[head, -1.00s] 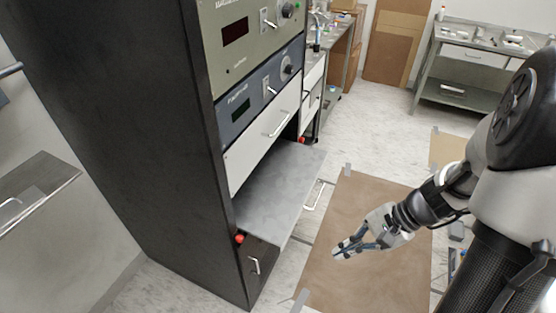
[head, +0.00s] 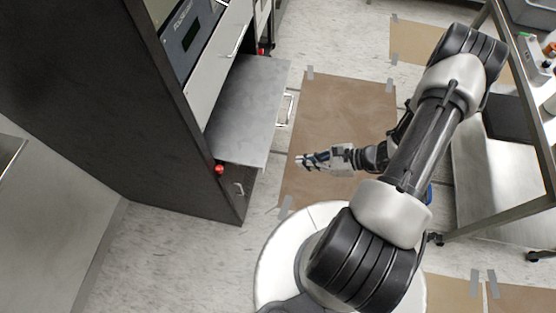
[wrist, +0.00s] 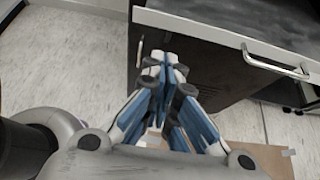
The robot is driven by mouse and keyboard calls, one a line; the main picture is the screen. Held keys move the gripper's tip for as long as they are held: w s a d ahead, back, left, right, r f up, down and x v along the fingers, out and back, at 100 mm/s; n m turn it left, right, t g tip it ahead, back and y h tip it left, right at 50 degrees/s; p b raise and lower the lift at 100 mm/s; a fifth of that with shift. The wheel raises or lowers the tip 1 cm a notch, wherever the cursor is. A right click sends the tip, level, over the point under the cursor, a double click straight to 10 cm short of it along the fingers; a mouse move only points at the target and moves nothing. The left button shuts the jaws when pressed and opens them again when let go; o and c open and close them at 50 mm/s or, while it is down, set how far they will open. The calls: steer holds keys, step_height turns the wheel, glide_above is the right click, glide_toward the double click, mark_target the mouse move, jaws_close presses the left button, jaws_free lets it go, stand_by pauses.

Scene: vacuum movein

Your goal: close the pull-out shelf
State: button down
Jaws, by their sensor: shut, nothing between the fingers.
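The pull-out shelf (head: 246,108) is a flat grey metal tray standing out from the black rack, with a handle (head: 286,108) on its front edge. In the wrist view the shelf (wrist: 215,14) and its front handle (wrist: 275,60) are at the upper right. My gripper (head: 298,160) is in front of the shelf's near front corner, to its right in the head view, with a small gap that is hard to judge. In the wrist view my gripper (wrist: 165,62) has its fingers together, empty, just left of and below the shelf's front.
The black rack (head: 130,90) has a white drawer (head: 218,65) above the shelf and a lower door with a handle (head: 239,188). Brown cardboard (head: 340,115) lies on the floor. A metal cart (head: 470,190) stands at the right.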

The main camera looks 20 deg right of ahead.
steer(key=r+b+x, duration=0.1)
steer(key=b+x, duration=0.1)
steer(key=x, duration=0.7)
steer(key=shift+w+a+r, duration=0.25)
steer(key=shift+a+r, duration=0.1)
steer(key=shift+a, duration=0.05)
